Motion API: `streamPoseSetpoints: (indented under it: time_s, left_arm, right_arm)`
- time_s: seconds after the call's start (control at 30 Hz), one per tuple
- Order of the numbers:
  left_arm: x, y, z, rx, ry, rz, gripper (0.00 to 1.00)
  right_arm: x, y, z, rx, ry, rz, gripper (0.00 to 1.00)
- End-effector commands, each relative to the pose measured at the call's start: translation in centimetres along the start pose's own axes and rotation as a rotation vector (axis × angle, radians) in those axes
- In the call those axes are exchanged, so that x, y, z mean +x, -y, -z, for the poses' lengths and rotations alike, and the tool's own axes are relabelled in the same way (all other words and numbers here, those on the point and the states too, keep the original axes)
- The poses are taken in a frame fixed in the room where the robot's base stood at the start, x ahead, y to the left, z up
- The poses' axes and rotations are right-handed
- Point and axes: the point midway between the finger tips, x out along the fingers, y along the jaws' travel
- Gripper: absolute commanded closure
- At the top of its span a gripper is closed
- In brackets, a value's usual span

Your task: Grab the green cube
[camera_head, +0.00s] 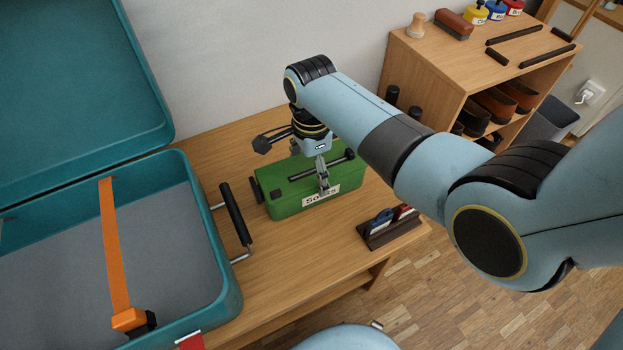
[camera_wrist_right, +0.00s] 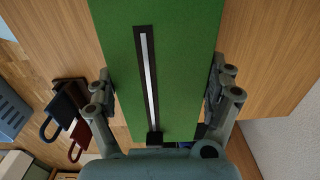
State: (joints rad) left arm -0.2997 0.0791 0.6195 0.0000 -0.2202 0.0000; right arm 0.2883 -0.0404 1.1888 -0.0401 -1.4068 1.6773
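No plain green cube shows; the green thing is a long green box (camera_head: 284,197) with a white, partly covered label on its front and black fittings at its ends. It stands on the wooden table. My right gripper (camera_head: 318,178) is over it, pointing down, one finger in front of its label side. In the right wrist view the green box (camera_wrist_right: 180,30) fills the space between the widely spread fingers of my right gripper (camera_wrist_right: 158,92), one along each long side. I cannot tell whether both press on it. My left gripper is not in view.
An open teal suitcase (camera_head: 226,275) with an orange strap (camera_head: 113,240) lies left of the box, its black handle (camera_head: 236,213) close by. A dark holder (camera_head: 393,233) with blue and red items stands at the table's right edge. A wooden shelf (camera_head: 410,62) stands behind right.

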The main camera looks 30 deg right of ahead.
Motion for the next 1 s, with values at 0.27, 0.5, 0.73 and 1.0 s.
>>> streamPoseSetpoints:
  time_s: [0.27, 0.5, 0.73, 1.0]
  left_arm:
    - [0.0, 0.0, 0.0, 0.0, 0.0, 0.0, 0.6]
    - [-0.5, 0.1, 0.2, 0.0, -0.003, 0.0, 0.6]
    - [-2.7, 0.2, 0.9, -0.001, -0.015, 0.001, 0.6]
    - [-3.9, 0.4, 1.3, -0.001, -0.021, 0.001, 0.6]
  right_arm:
    - [0.0, 0.0, 0.0, 0.0, 0.0, 0.0, 0.59]
    - [-1.0, 0.0, 0.0, 0.0, 0.0, 0.001, 0.59]
    - [-5.9, 0.1, -0.1, 0.0, 0.001, 0.005, 0.59]
    - [-9.8, 0.1, 0.0, 0.0, 0.001, 0.002, 0.59]
